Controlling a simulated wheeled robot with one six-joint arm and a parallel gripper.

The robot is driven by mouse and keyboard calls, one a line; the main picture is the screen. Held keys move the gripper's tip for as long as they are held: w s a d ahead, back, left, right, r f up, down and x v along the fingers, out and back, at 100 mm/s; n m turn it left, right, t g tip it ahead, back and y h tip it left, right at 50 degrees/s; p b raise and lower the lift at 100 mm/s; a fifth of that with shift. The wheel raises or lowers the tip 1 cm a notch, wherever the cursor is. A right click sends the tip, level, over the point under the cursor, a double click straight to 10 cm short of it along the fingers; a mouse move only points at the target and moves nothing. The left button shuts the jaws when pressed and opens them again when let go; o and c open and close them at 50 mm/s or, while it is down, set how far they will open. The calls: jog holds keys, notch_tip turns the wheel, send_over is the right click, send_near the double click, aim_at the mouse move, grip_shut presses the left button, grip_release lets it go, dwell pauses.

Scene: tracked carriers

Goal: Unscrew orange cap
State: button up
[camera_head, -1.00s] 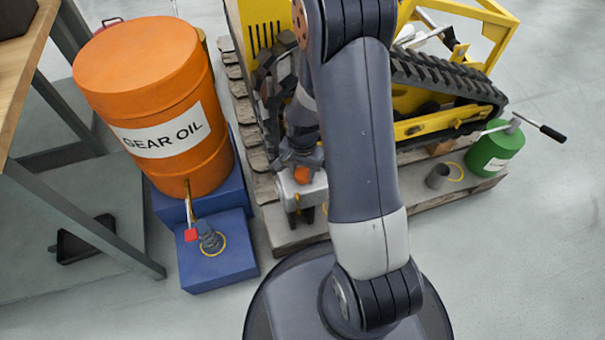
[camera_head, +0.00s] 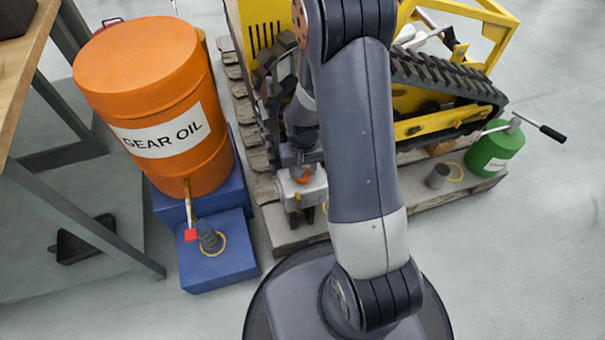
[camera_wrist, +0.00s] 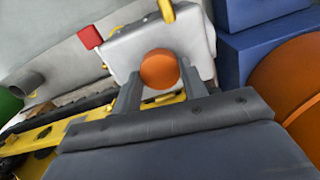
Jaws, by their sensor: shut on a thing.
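The orange cap (camera_head: 301,177) sits on top of a light grey metal housing (camera_head: 311,190) at the near end of the yellow tracked machine. In the wrist view the round orange cap (camera_wrist: 159,69) lies between my two grey fingers, against the pale housing (camera_wrist: 118,47). My gripper (camera_wrist: 159,84) is shut on the cap, one finger at each side. In the head view my gripper (camera_head: 299,162) comes down over the cap from above, and my arm hides part of the machine. I cannot see the cap's thread or whether it is loose.
An orange gear oil drum (camera_head: 152,105) stands on blue blocks (camera_head: 222,265) at left. The yellow tracked machine (camera_head: 428,125) rests on a wooden pallet (camera_head: 470,190). A green can (camera_head: 492,152) and a grey cup (camera_head: 437,177) stand at right. A wooden-topped table (camera_head: 22,65) is far left.

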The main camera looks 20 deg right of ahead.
jog(key=n, duration=0.8)
jog(key=shift+n, duration=0.3)
jog(key=shift+n, duration=0.3)
jog(key=n, duration=0.9)
jog(key=o, duration=1)
jog(key=shift+c, duration=0.2)
